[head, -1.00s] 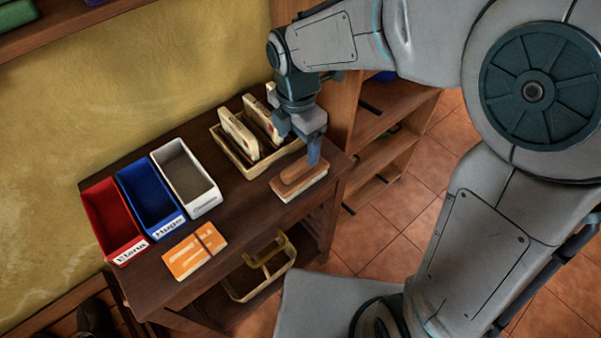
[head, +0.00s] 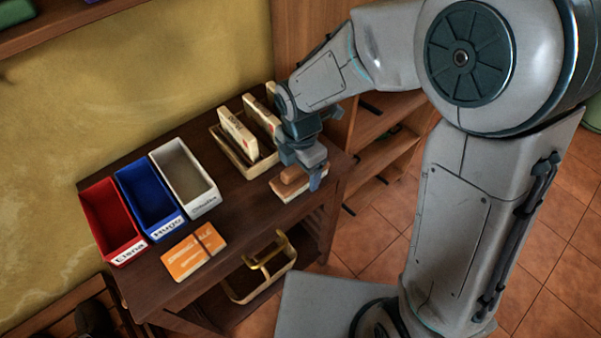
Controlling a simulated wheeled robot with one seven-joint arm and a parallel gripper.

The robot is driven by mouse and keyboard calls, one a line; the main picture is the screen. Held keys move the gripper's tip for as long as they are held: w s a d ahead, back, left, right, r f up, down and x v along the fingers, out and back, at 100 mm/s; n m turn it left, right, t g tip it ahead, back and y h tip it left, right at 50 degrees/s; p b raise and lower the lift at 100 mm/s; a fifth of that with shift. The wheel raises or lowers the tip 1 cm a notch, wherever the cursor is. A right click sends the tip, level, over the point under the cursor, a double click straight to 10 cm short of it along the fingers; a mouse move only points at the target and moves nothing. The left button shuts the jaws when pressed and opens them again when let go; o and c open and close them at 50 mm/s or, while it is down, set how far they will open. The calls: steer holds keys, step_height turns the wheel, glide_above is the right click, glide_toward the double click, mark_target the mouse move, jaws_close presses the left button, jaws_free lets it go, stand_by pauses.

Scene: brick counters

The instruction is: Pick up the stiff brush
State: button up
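The stiff brush (head: 288,188) has a wooden back and a pale underside. It lies flat on the dark wooden table near the right end, in front of the tan tray. My gripper (head: 308,180) points down right over the brush, and its fingers overlap the brush's right part in the head view. One blue finger shows at the near side of the brush. The other finger is hidden, so I cannot tell whether the fingers touch the brush or have closed on it.
A tan tray (head: 236,157) with upright pale boxes (head: 237,132) stands just behind the brush. Red (head: 111,220), blue (head: 150,200) and white (head: 187,179) bins stand at the left. An orange packet (head: 194,251) lies in front. A yellow-handled caddy (head: 262,284) sits on the lower shelf.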

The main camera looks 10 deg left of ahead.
steer(key=c, duration=1.1)
steer(key=shift+r, duration=0.1)
steer(key=shift+r, duration=0.6)
step_height(320, 180, up, 3)
steer(key=shift+w, duration=0.1)
steer(key=w+d+r, duration=0.3)
steer(key=d+r, duration=0.3)
steer(key=d, duration=0.5)
steer(key=shift+w+r+p, duration=0.3)
steer(key=shift+p, duration=0.05)
